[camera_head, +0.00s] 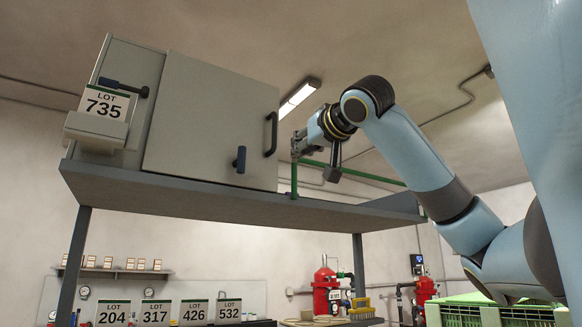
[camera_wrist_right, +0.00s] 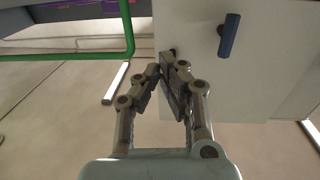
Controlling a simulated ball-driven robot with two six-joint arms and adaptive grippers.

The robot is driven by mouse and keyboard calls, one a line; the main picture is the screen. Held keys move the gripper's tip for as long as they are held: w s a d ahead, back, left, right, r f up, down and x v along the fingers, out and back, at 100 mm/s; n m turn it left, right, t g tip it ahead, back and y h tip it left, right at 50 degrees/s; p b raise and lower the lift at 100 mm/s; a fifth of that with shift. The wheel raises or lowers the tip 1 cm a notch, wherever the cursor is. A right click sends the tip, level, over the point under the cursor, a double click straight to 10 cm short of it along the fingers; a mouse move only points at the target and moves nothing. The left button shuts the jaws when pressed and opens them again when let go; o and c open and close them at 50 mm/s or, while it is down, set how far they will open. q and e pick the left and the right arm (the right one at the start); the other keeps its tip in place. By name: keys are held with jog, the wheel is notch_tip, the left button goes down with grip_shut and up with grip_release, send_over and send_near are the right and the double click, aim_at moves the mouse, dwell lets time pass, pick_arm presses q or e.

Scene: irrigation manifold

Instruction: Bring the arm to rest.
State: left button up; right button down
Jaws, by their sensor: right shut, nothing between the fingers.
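My right arm reaches in from the right, bent at the elbow and raised. My left gripper is out of view.
A blue lever (camera_head: 239,159) and a dark handle (camera_head: 271,134) stick out from the cabinet. Green pipe (camera_head: 294,181) runs close to the gripper. The grey shelf (camera_head: 220,201) carries the cabinet. A green crate (camera_head: 490,311) stands below right.

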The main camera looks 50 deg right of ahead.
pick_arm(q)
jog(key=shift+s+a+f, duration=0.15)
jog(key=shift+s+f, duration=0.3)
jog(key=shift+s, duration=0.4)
pick_arm(e)
jog(key=shift+v, duration=0.85)
